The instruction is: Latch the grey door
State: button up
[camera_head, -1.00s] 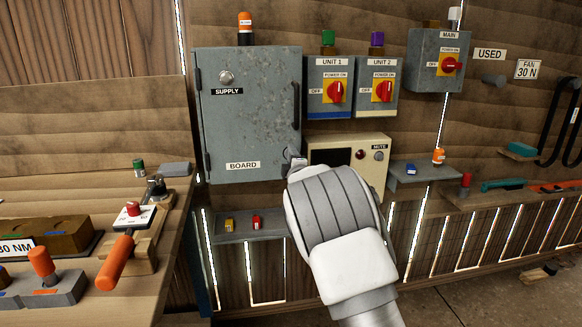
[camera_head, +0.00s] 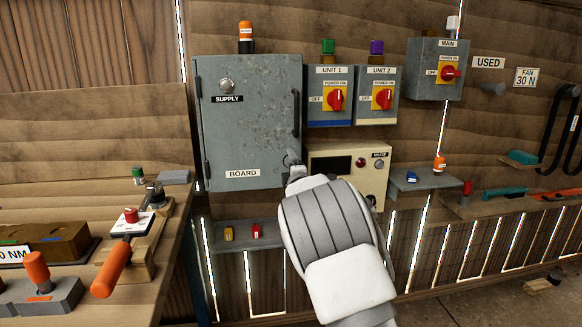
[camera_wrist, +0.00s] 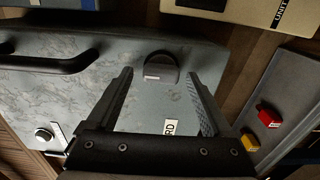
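The grey door (camera_head: 250,120), labelled SUPPLY and BOARD, is on the wall cabinet and looks about flush with it, though I cannot tell if it is fully shut. Its dark bar handle (camera_head: 296,112) is on the right edge; it also shows in the wrist view (camera_wrist: 50,66). A dark rounded knob (camera_wrist: 160,66) with a pale strip lies on the door, seen between my fingers in the wrist view. My gripper (camera_wrist: 162,74) is open and empty, its fingers on either side of the knob. In the head view my wrist hides most of my gripper, near the door's lower right corner.
A beige box (camera_head: 365,165) is just right of my gripper. Switch boxes (camera_head: 330,95) hang right of the cabinet. A small shelf (camera_head: 275,238) with yellow and red items lies below the door. A workbench (camera_head: 165,275) with orange-handled tools is at the left.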

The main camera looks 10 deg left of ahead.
jog(key=shift+s, duration=0.1)
jog(key=p+v, duration=0.2)
jog(key=v, duration=1.5)
jog(key=shift+s, duration=0.1)
jog(key=shift+d+r, duration=0.1)
